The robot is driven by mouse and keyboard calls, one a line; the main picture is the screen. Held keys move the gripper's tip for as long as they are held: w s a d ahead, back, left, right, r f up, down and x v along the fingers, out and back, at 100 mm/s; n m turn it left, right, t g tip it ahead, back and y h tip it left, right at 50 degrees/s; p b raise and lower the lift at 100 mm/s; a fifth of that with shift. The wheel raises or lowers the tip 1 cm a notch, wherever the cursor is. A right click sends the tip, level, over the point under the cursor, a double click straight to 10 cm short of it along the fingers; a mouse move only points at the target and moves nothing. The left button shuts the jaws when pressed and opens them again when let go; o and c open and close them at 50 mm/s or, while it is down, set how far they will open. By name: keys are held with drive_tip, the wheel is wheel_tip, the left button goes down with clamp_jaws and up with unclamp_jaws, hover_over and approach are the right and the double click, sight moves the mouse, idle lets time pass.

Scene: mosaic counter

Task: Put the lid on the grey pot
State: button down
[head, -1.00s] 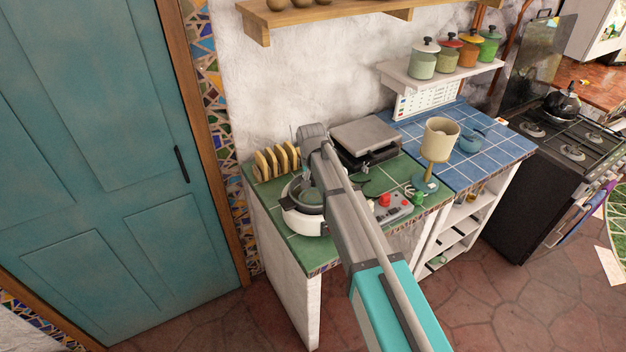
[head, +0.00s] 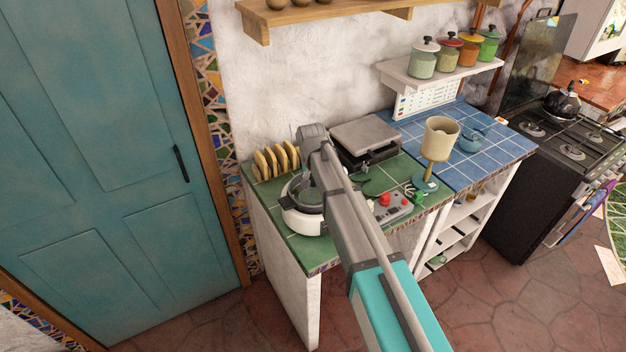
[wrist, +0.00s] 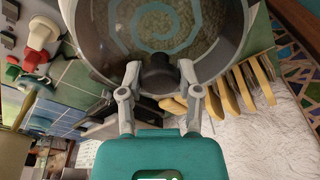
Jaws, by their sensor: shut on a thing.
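The lid (wrist: 165,25) is round and see-through, with a dark edge and a black knob (wrist: 157,76); a teal spiral shows on it or through it. My gripper (wrist: 158,72) is shut on the knob in the wrist view. In the head view the lid (head: 309,200) shows as a dark disc at the mouth of a pale, round pot (head: 300,222) on the green-tiled counter. My arm hides part of both, and the gripper's fingers are not clear there. I cannot tell whether the lid touches the pot's rim.
A rack of yellowish slices (head: 276,160) stands behind the pot. A grey press grill (head: 366,140) is at the back. A device with a red knob (head: 385,200) lies right of my arm. A beige cup-like vessel (head: 440,138) and a blue pot (head: 470,140) stand farther right.

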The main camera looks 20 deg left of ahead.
drive_tip(key=shift+c, duration=1)
unclamp_jaws()
drive_tip(key=shift+o, duration=1)
drive_tip(key=shift+r, duration=0.15)
drive_tip(key=shift+r+p, duration=3.4)
drive_tip(key=shift+p, duration=0.1)
